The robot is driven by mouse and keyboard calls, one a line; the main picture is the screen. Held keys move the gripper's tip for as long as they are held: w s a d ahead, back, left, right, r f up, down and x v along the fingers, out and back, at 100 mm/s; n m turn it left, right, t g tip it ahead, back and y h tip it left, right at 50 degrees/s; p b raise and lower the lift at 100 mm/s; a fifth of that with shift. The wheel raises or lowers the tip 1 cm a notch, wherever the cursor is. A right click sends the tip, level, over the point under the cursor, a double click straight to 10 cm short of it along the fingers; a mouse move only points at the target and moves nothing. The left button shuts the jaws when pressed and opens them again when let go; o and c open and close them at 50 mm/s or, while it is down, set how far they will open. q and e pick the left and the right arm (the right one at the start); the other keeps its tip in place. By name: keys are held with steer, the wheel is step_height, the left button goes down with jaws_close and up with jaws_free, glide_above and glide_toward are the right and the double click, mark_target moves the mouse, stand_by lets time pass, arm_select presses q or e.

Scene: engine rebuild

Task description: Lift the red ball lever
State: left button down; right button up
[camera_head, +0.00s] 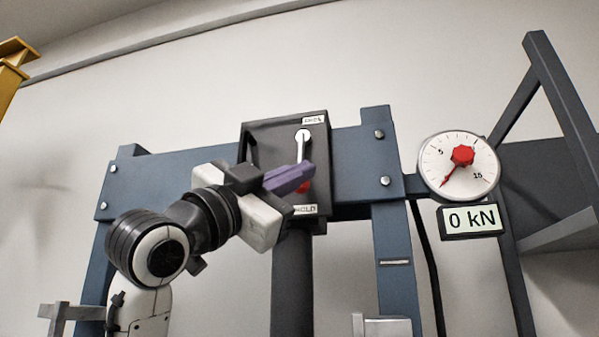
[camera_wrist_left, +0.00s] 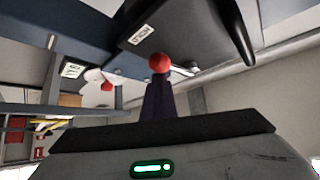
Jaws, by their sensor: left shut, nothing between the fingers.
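The lever (camera_head: 300,150) hangs down from a white pivot on the dark control box of a blue press frame. Its red ball (camera_head: 304,187) is at the lower end, near the HOLD label, and is partly hidden by my fingers. My left gripper (camera_head: 308,172) is shut and empty, its purple fingers across the lower part of the lever. In the left wrist view the red ball (camera_wrist_left: 159,62) shows just beyond the shut fingertips (camera_wrist_left: 158,84). I cannot tell whether the fingers touch the ball or lever. My right gripper is not in view.
The dark control box (camera_head: 262,130) is mounted on the blue crossbeam (camera_head: 356,150). A round gauge (camera_head: 440,150) with a red hub and a display (camera_head: 472,220) reading 0 kN stand to the right. A dark cylinder (camera_head: 292,285) runs down below the box.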

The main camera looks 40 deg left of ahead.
arm_select(q)
steer(key=d+r+p, duration=0.2)
steer(key=d, duration=0.2)
steer(key=s+a+f+b, duration=0.3)
steer(key=s, duration=0.6)
steer(key=shift+s+a, duration=0.15)
steer(key=shift+s, duration=0.1)
